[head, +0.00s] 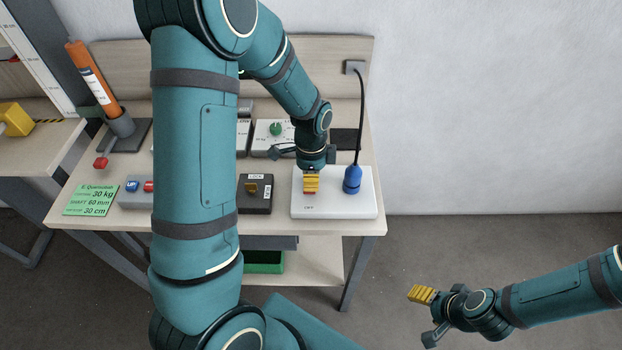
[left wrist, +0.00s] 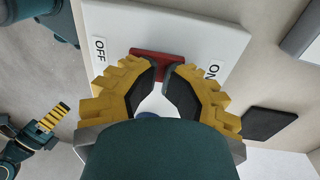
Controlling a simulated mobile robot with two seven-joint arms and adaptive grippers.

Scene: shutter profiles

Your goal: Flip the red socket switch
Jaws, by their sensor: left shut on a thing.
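The white socket panel (head: 335,207) lies on the table's right end, its OFF label facing me. In the left wrist view the red switch (left wrist: 165,56) sits between the OFF label (left wrist: 99,49) and the ON label (left wrist: 214,71). The left gripper (left wrist: 167,72) is shut on the switch, a small gap showing between its yellow-backed fingers. Which way the switch is tilted I cannot tell. My right gripper (head: 428,316) is open and empty, off to the right above the floor.
A blue plug (head: 352,181) with a black cable stands on the panel, right of the left gripper. A green-knob box (head: 274,130) stands behind. The floor at right is clear.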

